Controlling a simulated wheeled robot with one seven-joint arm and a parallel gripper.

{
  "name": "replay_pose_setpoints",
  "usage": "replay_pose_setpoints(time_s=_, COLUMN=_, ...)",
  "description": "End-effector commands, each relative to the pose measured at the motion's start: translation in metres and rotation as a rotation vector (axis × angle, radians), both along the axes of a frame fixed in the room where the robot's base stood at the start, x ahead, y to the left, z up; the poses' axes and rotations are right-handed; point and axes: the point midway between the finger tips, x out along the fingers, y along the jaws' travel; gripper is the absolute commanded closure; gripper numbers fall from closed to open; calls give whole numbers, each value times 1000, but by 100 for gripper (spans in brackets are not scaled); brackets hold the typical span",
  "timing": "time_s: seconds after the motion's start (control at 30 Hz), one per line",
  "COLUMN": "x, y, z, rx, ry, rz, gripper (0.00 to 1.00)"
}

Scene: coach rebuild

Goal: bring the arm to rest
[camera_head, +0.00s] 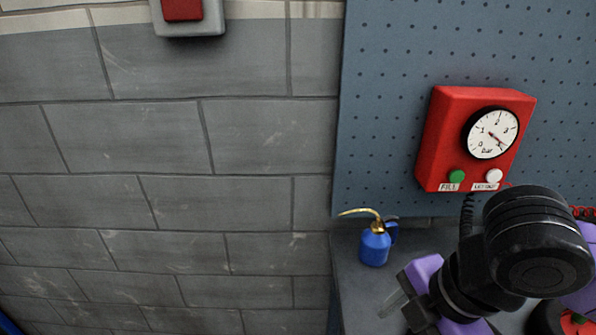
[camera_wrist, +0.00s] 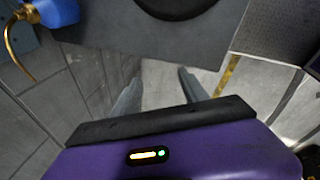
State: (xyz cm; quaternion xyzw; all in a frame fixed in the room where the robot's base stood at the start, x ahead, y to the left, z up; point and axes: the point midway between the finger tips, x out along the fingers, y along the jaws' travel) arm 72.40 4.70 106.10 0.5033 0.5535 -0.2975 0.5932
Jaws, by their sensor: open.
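My gripper (camera_wrist: 156,90) shows in the wrist view with two grey fingers spread apart and nothing between them. It points down past the edge of a dark grey bench top (camera_wrist: 150,45), with floor showing between the fingertips. In the head view my black and purple arm reaches in from the lower right. My gripper there is partly cut off and partly hidden by the wrist, low at the front of the bench top (camera_head: 355,268).
A blue oil can (camera_head: 375,246) with a brass spout stands on the bench, left of my arm; it also shows in the wrist view (camera_wrist: 58,10). A red gauge box (camera_head: 445,140) with green and white buttons hangs on the blue pegboard (camera_head: 390,100). A block wall (camera_head: 150,140) fills the left.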

Motion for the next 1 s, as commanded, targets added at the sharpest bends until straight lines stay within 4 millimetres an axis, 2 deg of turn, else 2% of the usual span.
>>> replay_pose_setpoints(time_s=0.17, x=31, y=35, z=28, rx=195, ry=-132, rz=-76, gripper=48)
replay_pose_setpoints(time_s=0.27, x=47, y=61, z=52, rx=342, ry=-208, rz=-118, gripper=48)
replay_pose_setpoints(time_s=0.37, x=64, y=90, z=87, rx=540, ry=-292, rz=-163, gripper=48)
replay_pose_setpoints(time_s=0.43, x=74, y=109, z=118, rx=701, ry=-348, rz=-201, gripper=48)
replay_pose_setpoints(time_s=0.57, x=86, y=128, z=177, rx=1004, ry=-439, rz=-277, gripper=48)
replay_pose_setpoints(time_s=0.7, x=92, y=124, z=227, rx=1297, ry=-512, rz=-368, gripper=48)
replay_pose_setpoints(time_s=0.8, x=93, y=110, z=252, rx=1481, ry=-553, rz=-442, gripper=48)
replay_pose_setpoints(time_s=0.9, x=92, y=89, z=266, rx=1642, ry=-592, rz=-520, gripper=48)
replay_pose_setpoints(time_s=1.0, x=89, y=66, z=268, rx=1778, ry=-629, rz=-608, gripper=48)
